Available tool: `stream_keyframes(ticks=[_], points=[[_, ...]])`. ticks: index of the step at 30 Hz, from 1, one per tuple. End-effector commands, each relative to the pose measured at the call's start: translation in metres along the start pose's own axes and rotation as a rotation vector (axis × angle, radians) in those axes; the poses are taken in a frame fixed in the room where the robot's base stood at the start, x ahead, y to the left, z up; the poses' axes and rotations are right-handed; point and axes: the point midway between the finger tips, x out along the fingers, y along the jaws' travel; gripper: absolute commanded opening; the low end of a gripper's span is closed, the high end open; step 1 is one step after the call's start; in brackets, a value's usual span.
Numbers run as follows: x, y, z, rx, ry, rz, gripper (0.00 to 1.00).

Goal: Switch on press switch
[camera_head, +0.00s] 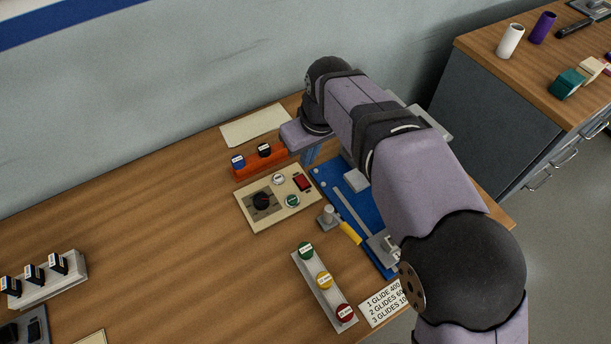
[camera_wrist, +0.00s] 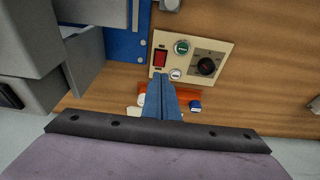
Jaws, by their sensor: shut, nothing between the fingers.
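A beige control panel (camera_head: 244,214) lies on the bench; it also shows in the wrist view (camera_wrist: 222,45). It carries a red rocker switch (camera_head: 303,182), a green button (camera_head: 292,201), a white button (camera_head: 278,179) and a black knob (camera_head: 262,200). The wrist view shows the red rocker (camera_wrist: 160,57), green button (camera_wrist: 182,47) and white button (camera_wrist: 175,74). The labels are too small to read. My gripper (camera_wrist: 160,75) is shut and empty, its blue fingertips appearing beside the white button and below the red rocker. I cannot tell whether they touch the panel.
An orange holder (camera_head: 262,164) with blue and black pieces stands behind the panel. A blue board (camera_head: 346,200) with metal fixtures lies to its right, partly behind my arm. A grey strip (camera_head: 314,286) with green, yellow and red round pieces lies in front.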

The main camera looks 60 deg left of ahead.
Motion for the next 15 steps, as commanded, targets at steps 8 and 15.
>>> stream_keyframes(ticks=[8,15], points=[[0.051,-0.001,0.001,0.0,-0.004,-0.002,0.0],[0.084,-0.001,0.008,0.0,-0.003,-0.001,0.0]])
